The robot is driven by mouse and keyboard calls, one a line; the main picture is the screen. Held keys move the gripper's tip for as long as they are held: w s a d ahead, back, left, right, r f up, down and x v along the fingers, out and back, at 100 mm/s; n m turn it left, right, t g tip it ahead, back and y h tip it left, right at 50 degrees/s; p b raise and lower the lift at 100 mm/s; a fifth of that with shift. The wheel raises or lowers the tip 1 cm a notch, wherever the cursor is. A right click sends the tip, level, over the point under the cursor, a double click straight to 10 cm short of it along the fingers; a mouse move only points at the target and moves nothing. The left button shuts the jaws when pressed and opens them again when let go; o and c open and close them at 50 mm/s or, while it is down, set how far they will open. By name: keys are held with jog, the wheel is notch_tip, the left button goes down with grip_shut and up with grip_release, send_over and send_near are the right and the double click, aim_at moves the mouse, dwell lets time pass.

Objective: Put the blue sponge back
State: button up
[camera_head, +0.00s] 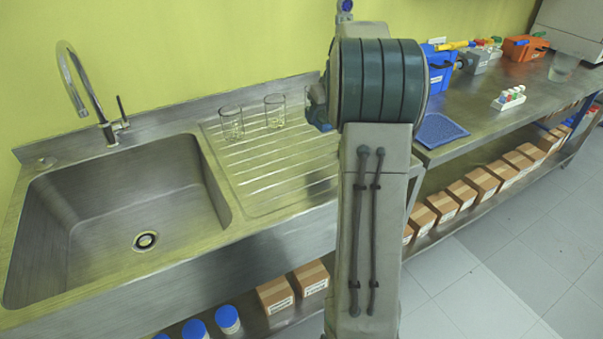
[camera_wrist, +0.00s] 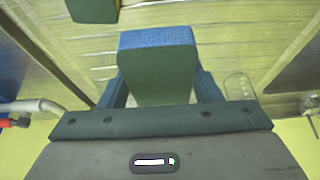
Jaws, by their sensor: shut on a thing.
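The blue sponge (camera_wrist: 157,70) is in my gripper (camera_wrist: 158,85) in the wrist view, with a finger on either side of it. It has a blue edge and a darker green broad face. The ribbed drainboard shows behind it, and the gap between them is hard to judge. In the head view my arm hides most of the gripper and I cannot make out the sponge clearly.
The drainboard (camera_head: 262,183) lies right of the sink basin (camera_head: 95,215) and tap (camera_head: 82,90). Clear glass beakers (camera_head: 231,123) (camera_head: 275,111) stand at its back. The right bench holds a blue mat (camera_head: 440,130), a blue box (camera_head: 438,70) and a tube rack (camera_head: 509,99).

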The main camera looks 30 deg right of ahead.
send_over(299, 173)
jog(key=s, duration=0.1)
notch_tip(299, 173, down, 7)
jog(key=shift+s+r, duration=0.15)
jog(key=shift+f+p, duration=0.3)
jog(key=shift+f, duration=1.65)
jog(key=shift+f, duration=0.15)
jog(key=o, duration=0.5)
jog(key=shift+f, duration=0.1)
jog(key=shift+c, duration=0.2)
jog(key=o, duration=0.4)
jog(key=shift+r, duration=0.2)
